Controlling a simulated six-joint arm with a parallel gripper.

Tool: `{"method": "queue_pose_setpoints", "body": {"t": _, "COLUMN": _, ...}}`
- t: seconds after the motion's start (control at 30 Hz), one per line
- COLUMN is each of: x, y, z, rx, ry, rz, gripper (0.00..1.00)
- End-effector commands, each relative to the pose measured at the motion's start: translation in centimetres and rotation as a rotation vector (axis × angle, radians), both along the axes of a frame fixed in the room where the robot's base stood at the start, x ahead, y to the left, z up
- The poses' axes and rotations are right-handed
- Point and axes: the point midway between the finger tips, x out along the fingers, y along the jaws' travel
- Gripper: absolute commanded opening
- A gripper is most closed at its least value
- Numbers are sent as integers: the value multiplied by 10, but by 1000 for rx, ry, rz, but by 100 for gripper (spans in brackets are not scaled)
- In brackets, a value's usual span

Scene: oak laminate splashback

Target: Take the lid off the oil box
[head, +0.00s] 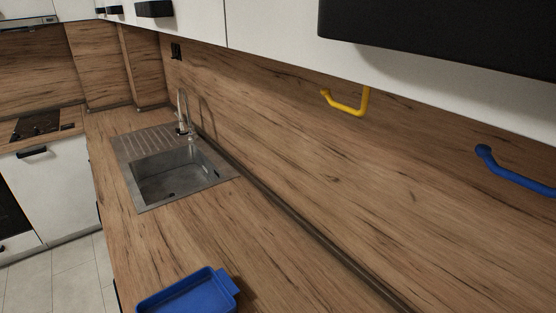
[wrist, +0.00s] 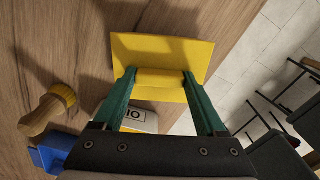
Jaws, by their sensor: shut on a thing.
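In the wrist view, a flat yellow lid (wrist: 160,50) with a raised yellow grip bar (wrist: 160,83) is in front of me. My gripper (wrist: 160,80) has its two green fingers on either side of the bar and is shut on it. Below the lid, between the fingers, part of the oil box (wrist: 140,119) shows, with a pale face and a black-lettered label. The rest of the box is hidden by the lid and gripper. I cannot tell whether the lid still touches the box. Neither lid, box nor gripper shows in the head view.
A wooden-handled brush (wrist: 48,110) with yellow bristles lies left of the box. A blue tray (head: 228,285) is on the counter; a steel sink (head: 172,170) lies beyond it. Yellow (head: 345,108) and blue (head: 510,172) hooks are on the splashback. The counter edge and floor (wrist: 270,50) are at right.

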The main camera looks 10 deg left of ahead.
Motion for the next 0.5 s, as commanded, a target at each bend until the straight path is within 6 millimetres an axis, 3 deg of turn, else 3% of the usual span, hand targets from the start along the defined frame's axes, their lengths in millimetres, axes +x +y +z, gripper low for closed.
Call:
{"method": "queue_pose_setpoints", "body": {"t": 0.2, "x": 0, "y": 0, "z": -14, "rx": -1, "ry": 0, "rz": 0, "gripper": 20}}
{"method": "queue_pose_setpoints", "body": {"t": 0.5, "x": 0, "y": 0, "z": -15, "rx": 0, "ry": 0, "rz": 0, "gripper": 20}}
